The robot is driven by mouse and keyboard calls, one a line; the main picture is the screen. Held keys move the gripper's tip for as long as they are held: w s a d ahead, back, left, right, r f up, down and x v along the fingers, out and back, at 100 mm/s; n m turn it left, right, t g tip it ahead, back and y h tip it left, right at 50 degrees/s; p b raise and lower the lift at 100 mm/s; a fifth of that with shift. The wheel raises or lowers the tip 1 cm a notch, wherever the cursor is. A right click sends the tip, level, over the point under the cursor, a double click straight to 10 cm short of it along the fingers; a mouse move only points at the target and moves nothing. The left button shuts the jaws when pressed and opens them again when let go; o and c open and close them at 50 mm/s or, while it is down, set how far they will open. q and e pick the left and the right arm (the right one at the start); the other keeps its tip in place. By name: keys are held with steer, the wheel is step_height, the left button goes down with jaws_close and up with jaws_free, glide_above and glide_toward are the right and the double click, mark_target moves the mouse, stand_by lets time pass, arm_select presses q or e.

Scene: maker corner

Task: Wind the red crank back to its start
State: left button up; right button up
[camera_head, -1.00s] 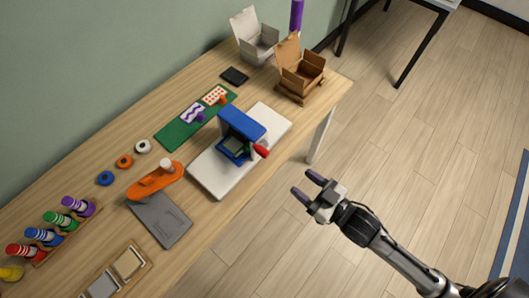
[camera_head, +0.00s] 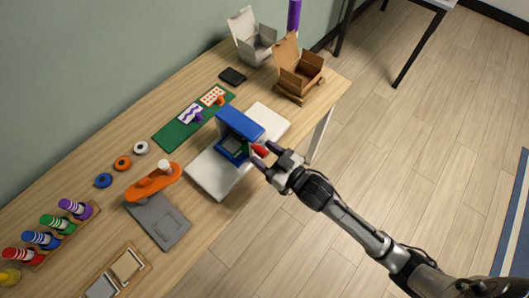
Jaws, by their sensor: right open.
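The red crank handle (camera_head: 260,150) sticks out from the right side of a blue press-like machine (camera_head: 240,124). The machine stands on a white base plate (camera_head: 206,175) on the table. My right gripper (camera_head: 264,157) is open at the crank, its two dark fingertips on either side of the red handle; I cannot tell whether they touch it. Part of the crank near the fingers is hidden. My left gripper is not in view.
A green mat (camera_head: 172,133) with patterned cards lies behind the machine. An orange tool (camera_head: 153,182) and grey plate (camera_head: 158,222) lie to its left. An open cardboard box (camera_head: 297,72) stands at the table's far end.

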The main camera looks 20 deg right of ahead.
steer(key=shift+w, duration=0.1)
jaws_close()
stand_by(0.6)
